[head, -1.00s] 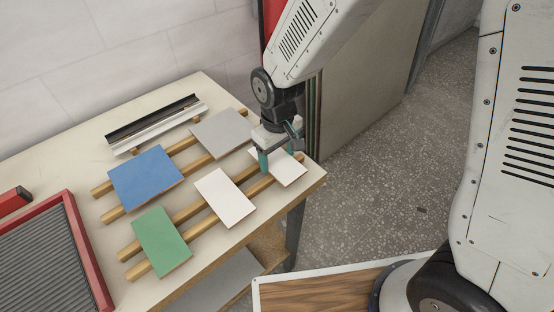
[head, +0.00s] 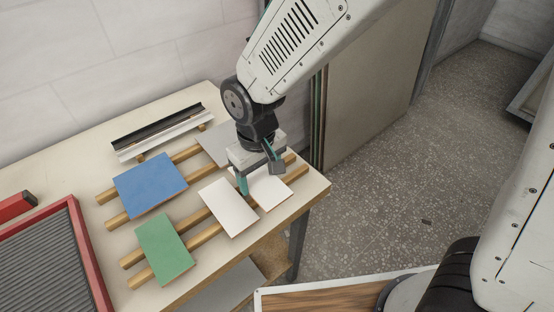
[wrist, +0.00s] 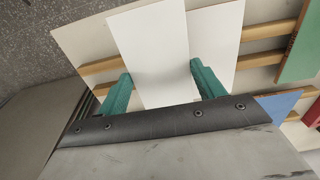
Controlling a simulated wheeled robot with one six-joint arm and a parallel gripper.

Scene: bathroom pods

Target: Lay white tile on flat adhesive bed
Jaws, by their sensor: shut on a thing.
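My gripper (head: 261,180) is shut on a white tile (head: 268,195), with its teal fingers on opposite edges. In the wrist view this tile (wrist: 155,55) lies between the fingers and overlaps a second white tile (wrist: 216,45) in the picture. The second white tile (head: 229,209) rests flat on the wooden rails, just left of the held one. The held tile appears to be slightly above the rails; the exact gap cannot be told. A red-edged tray (head: 85,235) has a grey ridged surface.
A blue tile (head: 150,185), a green tile (head: 164,249) and a partly hidden grey tile (head: 217,146) lie on the rails. A metal profile (head: 160,133) lies at the back of the bench. A wood-patterned panel (head: 320,298) is below. Open floor lies right.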

